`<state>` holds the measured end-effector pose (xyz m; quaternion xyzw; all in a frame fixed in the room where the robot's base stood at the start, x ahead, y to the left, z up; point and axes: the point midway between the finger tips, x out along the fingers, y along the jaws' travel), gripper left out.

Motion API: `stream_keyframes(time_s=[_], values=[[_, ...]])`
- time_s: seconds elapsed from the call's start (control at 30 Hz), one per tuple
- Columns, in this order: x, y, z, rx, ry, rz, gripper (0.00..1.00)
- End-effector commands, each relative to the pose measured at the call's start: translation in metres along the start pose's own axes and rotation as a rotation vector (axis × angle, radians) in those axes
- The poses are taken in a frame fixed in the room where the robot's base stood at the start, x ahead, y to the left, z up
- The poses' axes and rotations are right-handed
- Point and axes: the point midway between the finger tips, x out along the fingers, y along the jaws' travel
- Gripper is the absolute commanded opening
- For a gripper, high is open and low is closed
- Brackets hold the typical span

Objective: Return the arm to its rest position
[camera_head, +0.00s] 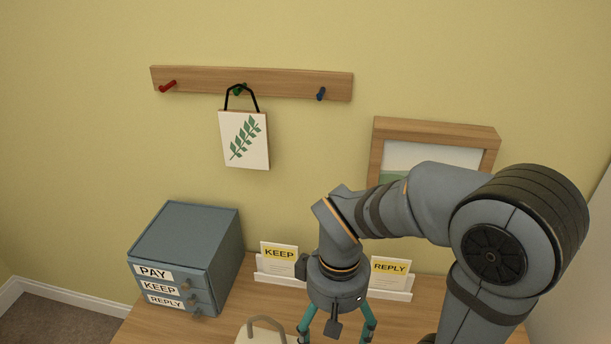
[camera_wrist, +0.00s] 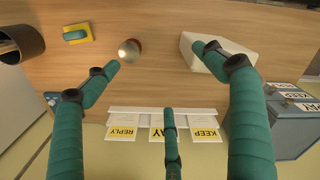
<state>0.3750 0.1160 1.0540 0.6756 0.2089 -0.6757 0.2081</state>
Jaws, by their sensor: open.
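My arm reaches in from the right in the head view, bent over the wooden desk (camera_head: 150,325). My gripper (camera_head: 338,336) hangs pointing down in front of the card rack, its teal fingers spread and partly cut off by the lower picture edge. In the wrist view my gripper (camera_wrist: 157,60) shows three teal fingers, open, with nothing held between them. A round brownish object (camera_wrist: 130,50) lies on the desk in view between the outer fingertips, apart from them as far as I can tell.
A grey drawer unit (camera_head: 190,245) stands left. A white rack (camera_head: 390,294) holds label cards behind my gripper. A pale handled object (camera_wrist: 222,58), a yellow block (camera_wrist: 86,31) and a dark cylinder (camera_wrist: 22,46) are on the desk. A peg rail (camera_head: 300,84) and frame (camera_head: 440,127) are behind.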

Motion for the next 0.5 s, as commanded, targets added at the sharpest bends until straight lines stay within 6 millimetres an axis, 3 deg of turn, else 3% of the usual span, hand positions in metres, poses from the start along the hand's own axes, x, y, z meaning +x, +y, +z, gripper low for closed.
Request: stream_keyframes(time_s=[0.13, 0.23, 0.5], values=[[-0.016, -0.004, 0.002, 0.194, 0.005, -0.001, 0.84], [-0.033, 0.007, 0.004, 0.339, 0.006, -0.001, 0.84], [-0.053, 0.039, 0.008, 0.415, 0.001, 0.0, 0.84]])
